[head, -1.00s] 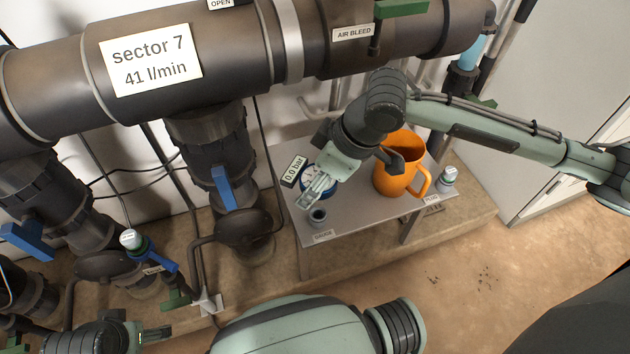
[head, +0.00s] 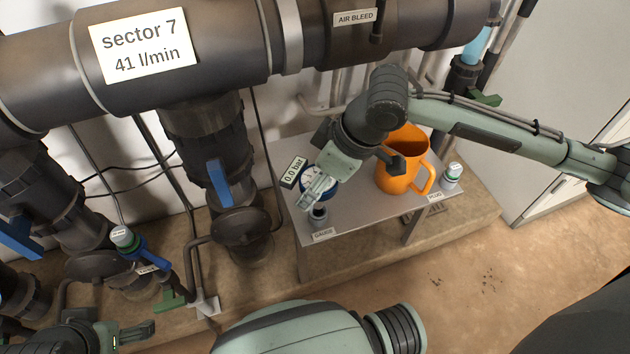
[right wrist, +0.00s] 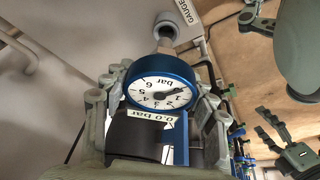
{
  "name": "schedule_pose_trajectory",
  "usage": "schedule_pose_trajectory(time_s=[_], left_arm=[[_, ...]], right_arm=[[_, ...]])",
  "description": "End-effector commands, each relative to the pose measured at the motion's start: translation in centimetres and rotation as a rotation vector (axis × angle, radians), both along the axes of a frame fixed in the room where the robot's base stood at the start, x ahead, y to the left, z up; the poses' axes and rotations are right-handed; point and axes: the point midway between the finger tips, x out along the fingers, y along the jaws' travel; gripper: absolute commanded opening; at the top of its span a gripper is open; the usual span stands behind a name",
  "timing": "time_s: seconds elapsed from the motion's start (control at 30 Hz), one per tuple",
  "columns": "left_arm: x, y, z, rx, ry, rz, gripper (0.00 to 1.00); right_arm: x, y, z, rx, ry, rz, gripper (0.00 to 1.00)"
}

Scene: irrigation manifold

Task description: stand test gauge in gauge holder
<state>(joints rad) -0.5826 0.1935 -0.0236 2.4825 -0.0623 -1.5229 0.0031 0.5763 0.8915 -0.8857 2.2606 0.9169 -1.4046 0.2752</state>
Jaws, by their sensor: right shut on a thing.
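The test gauge (head: 318,179) has a blue rim, a white dial and a 0.0 bar tag. My right gripper (head: 317,188) is shut on it above the left part of the small grey table. In the right wrist view the gauge (right wrist: 162,88) sits between the fingers, its stem pointing at the gauge holder (right wrist: 166,24). The holder (head: 318,217) is a small grey cup beside the GAUGE label. The stem end overlaps the holder's opening; I cannot tell whether it is inside. My left gripper (head: 140,334) is at the lower left, empty, its fingers apart.
An orange jug (head: 404,165) stands on the table (head: 365,210) just right of my right gripper. A small white and green bottle-like item (head: 452,174) stands near the PLUG label. The large dark pipe (head: 230,45) runs above, with blue-handled valves (head: 219,183) at left.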

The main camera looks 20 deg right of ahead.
Motion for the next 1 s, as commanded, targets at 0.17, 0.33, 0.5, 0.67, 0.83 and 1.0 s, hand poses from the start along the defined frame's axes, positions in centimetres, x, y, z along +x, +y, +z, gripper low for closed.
schedule_pose_trajectory(time_s=[0.17,0.33,0.5,0.67,0.83,1.0], left_arm=[[0.0,0.0,0.0,0.0,0.0,0.0,0.83],[0.0,0.0,0.1,0.0,0.0,0.0,0.83],[0.0,0.0,0.5,0.0,0.0,0.0,0.83],[0.0,0.0,0.9,0.0,0.0,0.0,0.83],[0.0,0.0,0.9,0.0,0.0,0.0,0.83],[0.0,0.0,0.9,0.0,0.0,0.0,0.83]], right_arm=[[0.0,0.0,0.0,0.0,-0.001,0.0,0.28],[0.0,0.0,0.0,0.001,-0.001,0.0,0.28],[0.0,0.0,0.0,0.0,0.0,0.0,0.28],[-0.1,0.0,-0.3,0.0,0.001,0.0,0.28],[0.0,0.0,-0.5,0.001,-0.001,0.0,0.28],[0.0,0.0,-0.5,0.001,-0.001,0.0,0.28]])
